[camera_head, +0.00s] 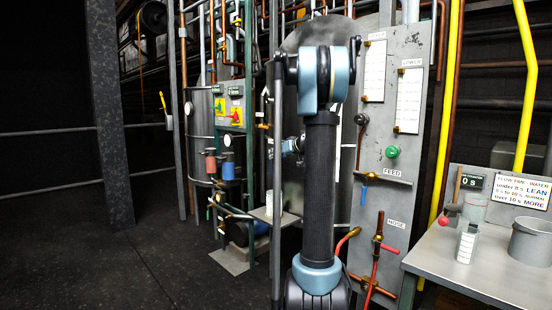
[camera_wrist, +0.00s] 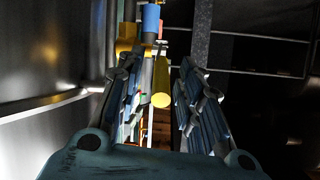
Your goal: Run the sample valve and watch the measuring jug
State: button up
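My gripper shows in the wrist view (camera_wrist: 158,78) with its two fingers apart. A yellow round-ended bar (camera_wrist: 161,98), perhaps a valve handle, shows between the fingers with gaps on both sides; contact is not visible. In the head view my arm and a pole hide most of the gripper; a blue part of my wrist shows by the tank. A small brass-coloured fitting (camera_head: 262,126) shows left of it; I cannot tell whether it is the sample valve. The timer (camera_head: 471,181) reads 0 s.
A grey bucket (camera_head: 533,243) and a flow-time sign (camera_head: 522,191) are on the grey bench (camera_head: 490,275). A tall panel (camera_head: 397,220) carries FEED and HOSE valves. A small shelf (camera_head: 283,219) stands by the tank. The dark floor at left is clear.

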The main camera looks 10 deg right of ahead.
jog(key=shift+w+a+f, duration=0.2)
jog(key=shift+w+a, duration=0.05)
jog(key=shift+w, duration=0.25)
